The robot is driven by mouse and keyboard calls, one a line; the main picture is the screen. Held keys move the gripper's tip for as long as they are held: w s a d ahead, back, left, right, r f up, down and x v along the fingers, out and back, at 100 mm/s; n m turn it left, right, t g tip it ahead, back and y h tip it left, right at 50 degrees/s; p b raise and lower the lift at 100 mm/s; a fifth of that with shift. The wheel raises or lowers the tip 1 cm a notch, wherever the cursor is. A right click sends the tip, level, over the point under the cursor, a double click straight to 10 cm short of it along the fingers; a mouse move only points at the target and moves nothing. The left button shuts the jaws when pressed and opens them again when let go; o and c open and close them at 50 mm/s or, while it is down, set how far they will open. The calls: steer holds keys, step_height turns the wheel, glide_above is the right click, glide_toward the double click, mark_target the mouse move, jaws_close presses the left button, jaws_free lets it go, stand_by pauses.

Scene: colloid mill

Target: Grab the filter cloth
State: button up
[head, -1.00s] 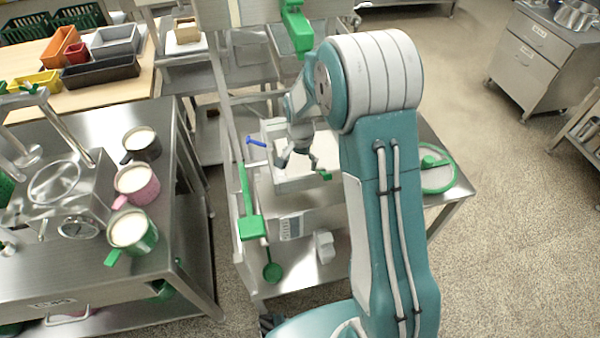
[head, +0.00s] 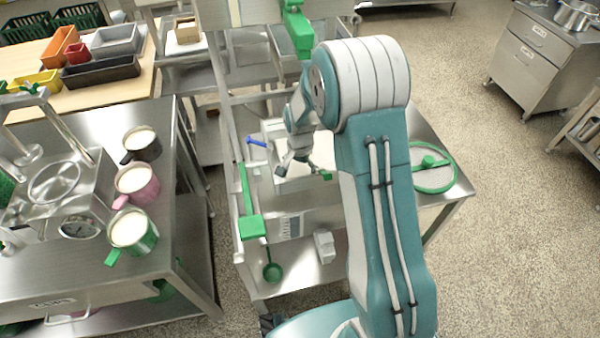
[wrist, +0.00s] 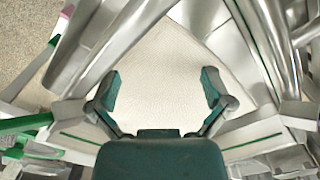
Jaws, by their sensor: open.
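The filter cloth (wrist: 170,62) is a pale, finely textured sheet in the middle of the wrist view. It spreads between and beyond the two fingers of my gripper (wrist: 162,87). My gripper is open, with a wide gap between the dark green fingertips and nothing held. In the head view my gripper (head: 302,171) is small and points down over the white box-like unit (head: 268,203) on the steel table. The cloth's near part is hidden behind the gripper's body in the wrist view. I cannot tell whether the fingertips touch it.
Metal walls and bars flank the cloth closely in the wrist view. A blue handle (head: 256,142) and a green bar (head: 249,205) stand beside the unit. A round green-rimmed sieve (head: 433,178) lies to the right. Several mugs stand on the left table.

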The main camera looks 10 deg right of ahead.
steer(key=shift+f, duration=0.45)
steer(key=shift+s+f, duration=0.1)
jaws_close()
stand_by(0.9)
step_height(320, 180, up, 12)
stand_by(0.6)
steer(key=shift+r, duration=0.2)
step_height(320, 180, up, 9)
